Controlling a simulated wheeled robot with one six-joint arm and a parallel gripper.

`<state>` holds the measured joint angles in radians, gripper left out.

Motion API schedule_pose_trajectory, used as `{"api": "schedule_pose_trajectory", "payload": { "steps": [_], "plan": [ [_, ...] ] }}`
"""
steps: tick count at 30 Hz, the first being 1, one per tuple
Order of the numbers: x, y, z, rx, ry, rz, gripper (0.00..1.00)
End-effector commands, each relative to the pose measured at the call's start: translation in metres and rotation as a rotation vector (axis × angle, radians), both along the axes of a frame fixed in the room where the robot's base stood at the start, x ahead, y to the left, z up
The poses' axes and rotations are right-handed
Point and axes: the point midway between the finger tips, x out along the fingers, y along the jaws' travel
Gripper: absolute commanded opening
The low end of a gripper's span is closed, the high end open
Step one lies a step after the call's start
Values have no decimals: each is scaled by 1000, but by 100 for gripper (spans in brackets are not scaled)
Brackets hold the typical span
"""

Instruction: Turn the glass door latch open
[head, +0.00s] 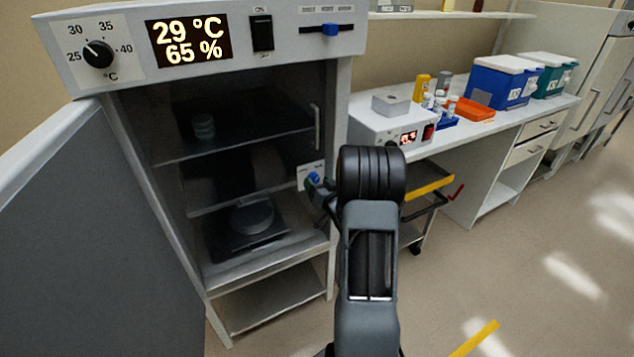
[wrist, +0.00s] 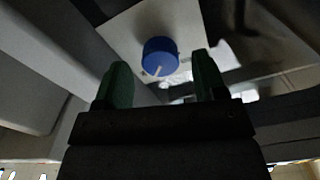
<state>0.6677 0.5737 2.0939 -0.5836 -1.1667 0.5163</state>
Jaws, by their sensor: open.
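The door latch is a blue knob (head: 313,179) on a white plate (head: 304,175) at the right edge of the glass door (head: 235,150). In the wrist view the blue latch knob (wrist: 160,56) has a pale pointer line slanting to the lower left. My gripper (wrist: 160,82) is open, its two green fingers on either side below the knob, which shows between and just beyond the tips. I cannot tell whether the fingers touch it. In the head view my gripper (head: 322,190) is partly hidden behind my arm. The glass door looks shut.
The cabinet has a temperature dial (head: 98,53), a black switch (head: 262,33) and a blue slider (head: 330,29) above the door. A door handle (head: 317,127) stands above the latch. A small heater box (head: 385,122) and a cart (head: 428,190) stand to the right.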

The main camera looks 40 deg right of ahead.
Motion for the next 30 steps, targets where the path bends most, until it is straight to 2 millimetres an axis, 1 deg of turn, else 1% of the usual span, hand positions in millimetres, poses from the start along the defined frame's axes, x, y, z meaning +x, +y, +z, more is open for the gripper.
{"api": "schedule_pose_trajectory", "payload": {
  "steps": [3,6,15,30],
  "plan": [
    [8,-1,0,0,1,0,65],
    [11,-1,0,0,1,0,65],
    [11,-1,0,0,1,0,64],
    [11,-1,0,0,1,0,16]
  ]
}}
